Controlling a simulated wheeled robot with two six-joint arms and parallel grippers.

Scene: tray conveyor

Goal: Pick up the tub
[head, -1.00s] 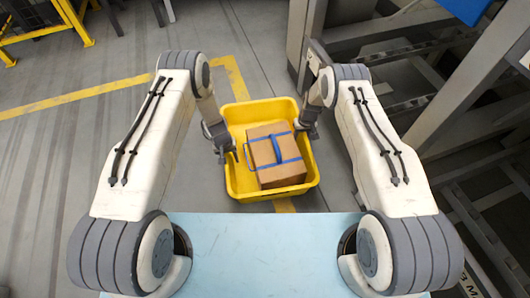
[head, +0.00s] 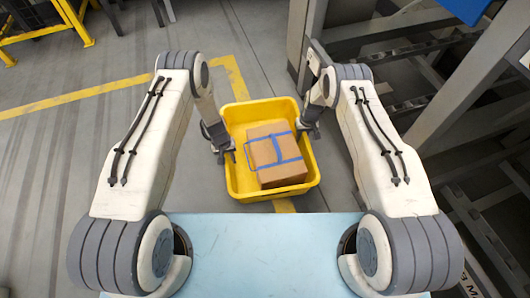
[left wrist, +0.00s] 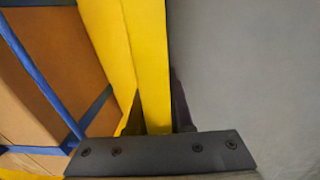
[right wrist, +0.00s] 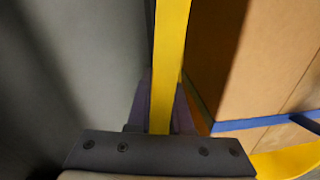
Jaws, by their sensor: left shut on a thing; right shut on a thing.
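The yellow tub (head: 245,112) is in the middle of the head view, with a brown cardboard box (head: 283,174) with blue straps inside it. My left gripper (head: 228,154) is shut on the tub's left wall; the left wrist view shows the yellow wall (left wrist: 152,60) between the fingers. My right gripper (head: 310,130) is shut on the tub's right wall; the right wrist view shows the yellow rim (right wrist: 170,60) running between its fingers. The fingertips are partly hidden by the wall and gripper bodies.
A light blue surface (head: 265,250) lies in front of the tub, close to me. A grey metal rack (head: 400,75) stands at the right. A yellow barrier (head: 45,30) is at the back left. The grey floor (head: 60,160) with yellow lines is clear at the left.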

